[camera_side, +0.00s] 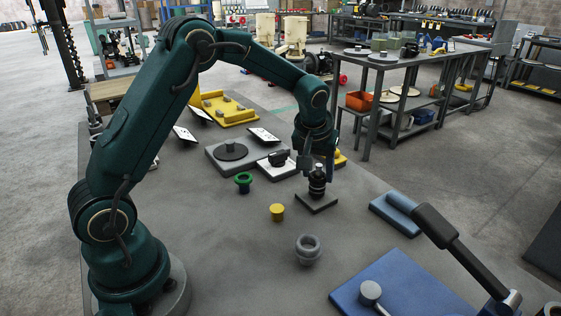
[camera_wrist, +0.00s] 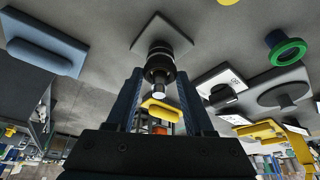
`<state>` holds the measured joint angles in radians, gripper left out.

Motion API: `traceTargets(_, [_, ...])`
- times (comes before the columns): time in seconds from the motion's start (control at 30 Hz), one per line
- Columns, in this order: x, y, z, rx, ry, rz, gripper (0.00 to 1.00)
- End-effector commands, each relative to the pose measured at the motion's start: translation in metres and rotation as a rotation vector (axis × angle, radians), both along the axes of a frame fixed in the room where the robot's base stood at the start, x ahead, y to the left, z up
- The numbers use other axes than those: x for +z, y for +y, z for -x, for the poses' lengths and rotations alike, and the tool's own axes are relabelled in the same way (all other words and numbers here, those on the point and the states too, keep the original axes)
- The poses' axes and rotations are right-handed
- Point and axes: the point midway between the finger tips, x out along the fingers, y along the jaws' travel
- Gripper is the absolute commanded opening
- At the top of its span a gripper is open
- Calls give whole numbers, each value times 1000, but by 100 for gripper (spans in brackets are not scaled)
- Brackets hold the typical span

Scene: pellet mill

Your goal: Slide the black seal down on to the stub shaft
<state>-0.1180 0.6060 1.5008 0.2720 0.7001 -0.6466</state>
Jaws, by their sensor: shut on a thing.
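The stub shaft stands upright on a square grey plate (camera_side: 317,202); its pale metal tip (camera_wrist: 159,91) points toward the camera in the wrist view. The black seal (camera_wrist: 159,68) is around the shaft, below the tip, and shows as a dark ring (camera_side: 317,185) in the side view. My gripper (camera_wrist: 160,74) is over the shaft, pointing down, with one finger on each side of the seal and shut on it. The side view also shows my gripper (camera_side: 317,174) there. Whether the seal touches the wider part beneath it I cannot tell.
A green flanged part (camera_side: 243,182), a yellow cap (camera_side: 277,212) and a grey ring (camera_side: 308,249) stand nearby on the bench. A blue block (camera_side: 396,214) lies to the right, a grey plate with a black disc (camera_side: 232,152) to the left. Bench around the shaft's plate is clear.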

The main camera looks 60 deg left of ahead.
Motion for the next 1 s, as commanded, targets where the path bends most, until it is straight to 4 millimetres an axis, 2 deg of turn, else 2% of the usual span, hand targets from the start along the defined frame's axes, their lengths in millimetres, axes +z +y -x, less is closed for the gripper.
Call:
traceTargets(0.4, [-7, 0, 0, 0, -1, 1, 0])
traceTargets(0.43, [-7, 0, 0, 0, -1, 1, 64])
traceTargets(0.5, [-7, 0, 0, 0, -1, 0, 88])
traceTargets(0.73, [-6, 0, 0, 0, -1, 0, 88])
traceTargets(0.77, [-7, 0, 0, 0, -1, 1, 99])
traceTargets(1.0, [-7, 0, 0, 0, -1, 1, 100])
